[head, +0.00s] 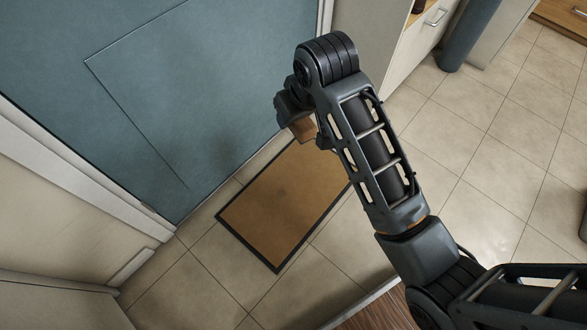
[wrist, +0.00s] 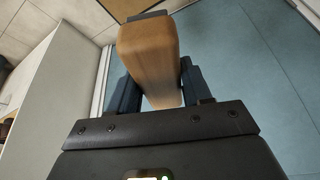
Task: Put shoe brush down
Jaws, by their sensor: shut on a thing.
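The shoe brush (wrist: 148,60) is a block with a brown wooden body, seen from close up in the wrist view. My gripper (wrist: 155,88) is shut on it, with a dark finger on either side. In the head view a small brown part of the brush (head: 302,128) shows below my wrist, above the far end of the doormat. My arm hides most of the brush and the fingers there. I cannot tell the exact height of the brush above the floor.
A brown doormat (head: 280,205) with a dark border lies on the tiled floor by a blue-grey door (head: 150,80). A pale cabinet (head: 405,60) stands beyond my arm, with a dark blue column (head: 470,35) to its right. Open tiles (head: 480,140) lie to the right.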

